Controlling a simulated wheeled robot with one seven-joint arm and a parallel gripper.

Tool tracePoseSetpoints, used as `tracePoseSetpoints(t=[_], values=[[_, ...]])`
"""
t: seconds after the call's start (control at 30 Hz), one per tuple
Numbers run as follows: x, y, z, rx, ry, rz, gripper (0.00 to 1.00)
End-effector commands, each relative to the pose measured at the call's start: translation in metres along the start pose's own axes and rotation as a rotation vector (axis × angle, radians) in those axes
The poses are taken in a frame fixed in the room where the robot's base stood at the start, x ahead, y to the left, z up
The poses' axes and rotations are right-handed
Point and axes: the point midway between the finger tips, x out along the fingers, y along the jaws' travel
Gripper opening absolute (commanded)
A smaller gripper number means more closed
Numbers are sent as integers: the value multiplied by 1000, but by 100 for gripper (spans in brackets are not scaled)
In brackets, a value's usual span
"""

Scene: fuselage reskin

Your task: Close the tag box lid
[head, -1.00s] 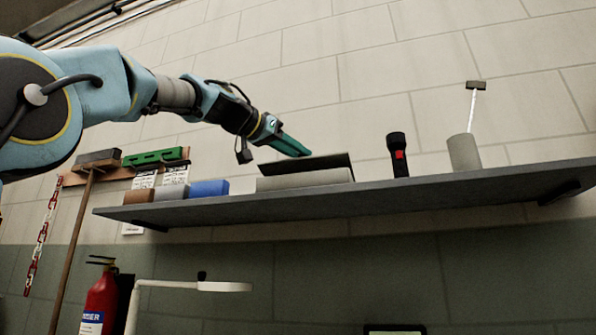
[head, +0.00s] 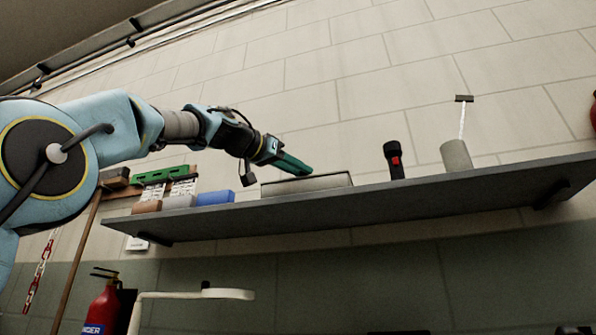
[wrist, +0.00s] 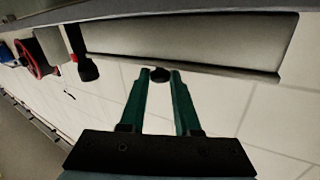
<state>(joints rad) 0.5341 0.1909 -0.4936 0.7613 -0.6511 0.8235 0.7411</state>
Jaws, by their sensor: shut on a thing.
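The grey tag box (head: 308,186) sits on the wall shelf, and it also shows in the wrist view (wrist: 190,40). Its thin dark lid (head: 285,181) lies about flat along the top of the box. My gripper (head: 306,171) reaches in from the left, its green fingers at the lid. In the wrist view my gripper (wrist: 159,75) has its fingertips on either side of a small dark round knob (wrist: 159,76) at the box's edge. The fingers are shut on this knob. Any remaining gap under the lid is too small to tell.
The shelf (head: 420,195) also carries a black and red flashlight (head: 394,160) and a grey cup with a thin tool (head: 456,155) to the right. Brown, grey and blue blocks (head: 214,198) stand left of the box. A fire extinguisher (head: 103,308) is below.

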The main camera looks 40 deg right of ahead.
Motion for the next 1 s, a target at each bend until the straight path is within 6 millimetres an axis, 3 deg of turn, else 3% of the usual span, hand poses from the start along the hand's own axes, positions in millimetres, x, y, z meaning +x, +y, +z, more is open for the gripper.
tracePoseSetpoints(t=[0.2,0.23,0.47,0.77,1.0], values=[[2,1,7,-3,-16,7,0],[2,1,7,-3,-16,7,33],[2,1,5,-2,-11,6,59],[-1,0,4,-1,-7,3,61],[-34,0,6,2,-7,-3,61]])
